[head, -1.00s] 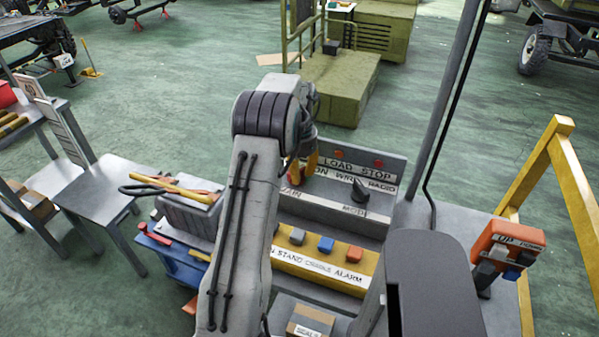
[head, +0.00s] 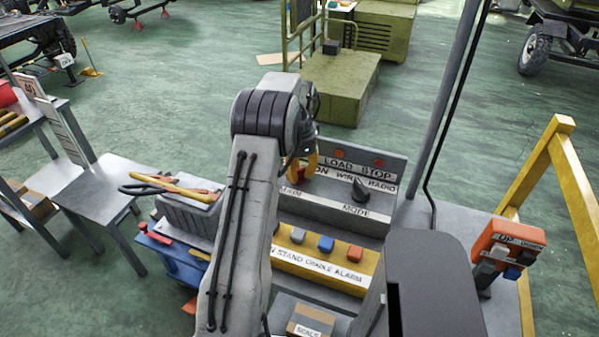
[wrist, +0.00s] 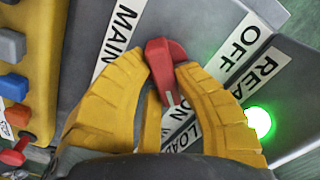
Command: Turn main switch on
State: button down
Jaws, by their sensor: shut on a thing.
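The main switch (wrist: 163,58) is a red lever knob on the grey panel beside the MAIN label (wrist: 119,35) in the wrist view. My gripper (wrist: 160,76) has its yellow fingers closed around the knob from both sides. The knob's pale mark points down towards the partly covered ON label (wrist: 188,127), away from the OFF label (wrist: 240,45). A green lamp (wrist: 258,121) is lit by the READY label, which is partly cut off.
The panel also carries a black mode knob (head: 361,189) and red buttons on its upper face. A yellow button box (head: 318,271) stands in front. An orange pendant (head: 510,243) and a yellow rail (head: 548,165) are to the right; a tool-laden grey box (head: 187,212) is left.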

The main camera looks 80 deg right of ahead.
aim_at(299, 170)
jog(key=shift+f, duration=0.1)
jog(key=c, duration=0.9)
grip_release()
jog(key=shift+c, duration=0.2)
notch_tip(299, 170, up, 12)
dwell(0.5)
